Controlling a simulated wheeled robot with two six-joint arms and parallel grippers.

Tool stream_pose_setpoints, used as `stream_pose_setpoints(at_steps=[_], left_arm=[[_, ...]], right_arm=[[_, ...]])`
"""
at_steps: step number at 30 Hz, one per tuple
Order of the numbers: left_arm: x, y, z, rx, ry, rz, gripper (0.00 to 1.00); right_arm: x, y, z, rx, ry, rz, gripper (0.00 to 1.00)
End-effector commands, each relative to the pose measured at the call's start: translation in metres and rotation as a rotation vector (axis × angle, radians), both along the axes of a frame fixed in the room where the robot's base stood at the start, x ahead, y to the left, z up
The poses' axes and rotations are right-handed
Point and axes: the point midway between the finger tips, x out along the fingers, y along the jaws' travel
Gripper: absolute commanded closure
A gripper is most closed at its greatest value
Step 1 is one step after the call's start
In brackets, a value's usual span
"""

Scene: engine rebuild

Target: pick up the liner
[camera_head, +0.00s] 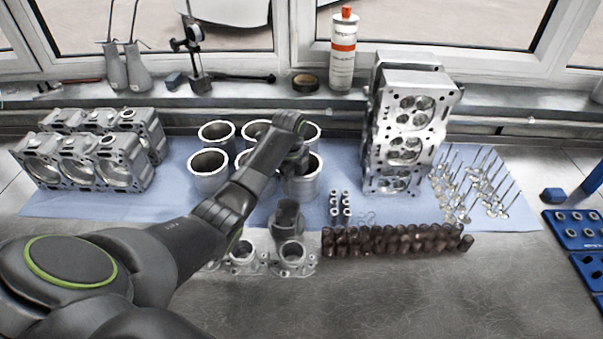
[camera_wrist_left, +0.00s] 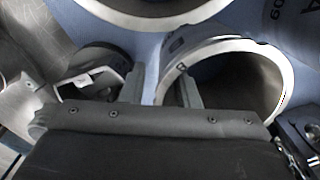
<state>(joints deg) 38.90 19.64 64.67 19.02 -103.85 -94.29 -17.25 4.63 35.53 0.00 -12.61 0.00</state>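Several grey cylindrical liners stand upright on the blue mat (camera_head: 70,205), including ones at left (camera_head: 208,182) and back left (camera_head: 216,130). My left arm reaches over them. Its gripper (camera_head: 298,158) is at the top of the front right liner (camera_head: 303,187) and partly hides it. In the left wrist view, my left gripper (camera_wrist_left: 163,88) is open. One finger is outside the near rim of a liner (camera_wrist_left: 240,80) and the other overlaps its opening. The wall lies between them, with gaps visible. My right gripper is not in view.
An engine block (camera_head: 90,160) stands at left and cylinder heads (camera_head: 405,120) at right. Dark cylindrical parts (camera_head: 390,241) and flanged housings (camera_head: 292,258) lie in front. Valves (camera_head: 465,190) stand at right. The front of the bench is clear.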

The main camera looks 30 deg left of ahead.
Motion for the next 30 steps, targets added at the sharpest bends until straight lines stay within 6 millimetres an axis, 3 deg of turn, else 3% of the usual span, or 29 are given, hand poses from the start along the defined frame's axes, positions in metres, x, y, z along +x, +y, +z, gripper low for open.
stream_pose_setpoints(at_steps=[10, 16, 30], left_arm=[[0.0001, -0.0002, -0.0094, 0.001, -0.001, 0.000, 0.73], [0.0001, -0.0001, -0.0092, 0.001, -0.001, 0.000, 0.99], [0.0009, -0.0001, -0.0070, 0.001, -0.004, -0.001, 1.00]], right_arm=[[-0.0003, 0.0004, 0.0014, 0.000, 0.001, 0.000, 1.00], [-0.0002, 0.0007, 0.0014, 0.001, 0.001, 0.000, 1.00], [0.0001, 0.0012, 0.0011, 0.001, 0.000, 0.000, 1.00]])
